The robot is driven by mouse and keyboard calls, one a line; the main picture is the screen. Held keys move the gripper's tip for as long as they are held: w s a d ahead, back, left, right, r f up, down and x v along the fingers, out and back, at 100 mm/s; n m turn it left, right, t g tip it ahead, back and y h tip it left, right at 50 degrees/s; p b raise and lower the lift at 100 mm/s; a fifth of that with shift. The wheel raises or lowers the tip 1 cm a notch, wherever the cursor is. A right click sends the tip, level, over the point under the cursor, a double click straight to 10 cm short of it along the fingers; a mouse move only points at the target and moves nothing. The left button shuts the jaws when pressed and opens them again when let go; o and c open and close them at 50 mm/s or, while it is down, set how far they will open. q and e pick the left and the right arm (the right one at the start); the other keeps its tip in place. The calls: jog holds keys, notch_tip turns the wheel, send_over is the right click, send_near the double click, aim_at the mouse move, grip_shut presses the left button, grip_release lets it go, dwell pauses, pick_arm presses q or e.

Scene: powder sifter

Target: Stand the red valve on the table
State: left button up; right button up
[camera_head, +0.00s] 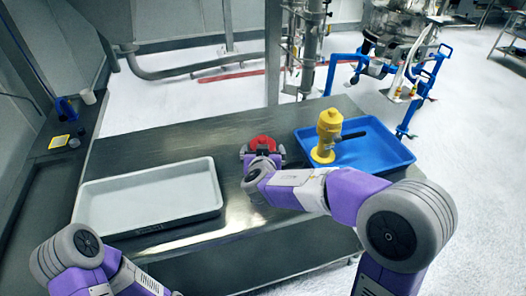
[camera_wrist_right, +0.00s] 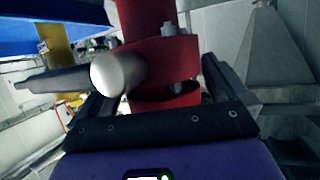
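The red valve (camera_head: 263,144) is at the middle of the dark table, left of the blue tray. My right gripper (camera_head: 264,154) reaches it from the front, with a finger on each side of its body. In the right wrist view, the red valve (camera_wrist_right: 160,50) fills the space between the dark fingers (camera_wrist_right: 158,100), which look shut on it. Its silver handle end points toward that camera. The valve looks about upright; whether its base touches the table is hidden. My left arm shows at the bottom left, with its gripper out of view.
A yellow valve (camera_head: 328,130) with a dark handle stands in the blue tray (camera_head: 385,158). An empty white tray (camera_head: 150,196) lies on the table's left part. Table (camera_head: 190,138) behind the white tray is bare. A blue item and white cup (camera_head: 88,96) sit at the far left.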

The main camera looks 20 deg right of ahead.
jog(key=shift+s+r, duration=0.15)
jog(key=shift+r, duration=0.1)
jog(key=v, duration=1.1)
jog(key=shift+s+p, duration=0.3)
jog(key=shift+s, duration=0.05)
jog(key=shift+a, duration=0.1)
